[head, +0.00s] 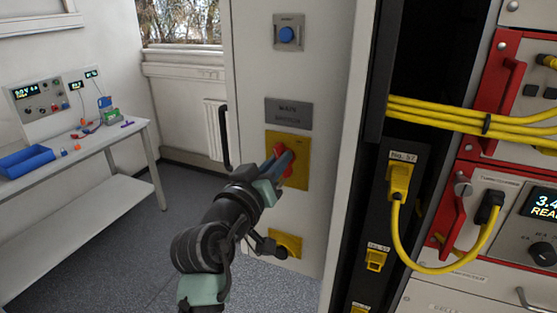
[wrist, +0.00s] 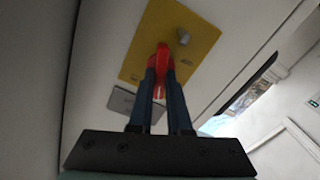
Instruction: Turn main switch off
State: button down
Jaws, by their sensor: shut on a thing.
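The main switch has a red handle (head: 281,157) on a yellow plate (head: 299,178), set on the pale cabinet door under a grey label plate. My gripper (head: 287,160) is at the switch, its fingers shut on the red handle. In the wrist view the red handle (wrist: 162,62) stands between the two blue-grey fingers (wrist: 160,88), in front of the yellow plate (wrist: 168,25). The fingers and arm hide part of the handle and plate in the head view, and I cannot tell the handle's exact angle.
A blue button (head: 287,35) sits higher on the door, and a black door handle (head: 225,138) is at its left edge. Below is another yellow fitting (head: 288,243). Yellow cables (head: 440,117) and red-framed units fill the rack at right. A workbench (head: 85,158) stands at left.

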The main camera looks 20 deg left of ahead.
jog(key=n+p, duration=0.1)
jog(key=n, duration=0.2)
jog(key=shift+n, duration=0.4)
jog(key=shift+a+f+n+p, duration=0.15)
jog(key=shift+n+p, duration=0.8)
jog(key=shift+n, duration=1.4)
jog(key=shift+f+n+p, duration=0.15)
jog(key=shift+n+p, duration=0.8)
jog(key=shift+n, duration=1.4)
jog(key=c, duration=0.9)
grip_release()
jog(key=shift+o, duration=0.2)
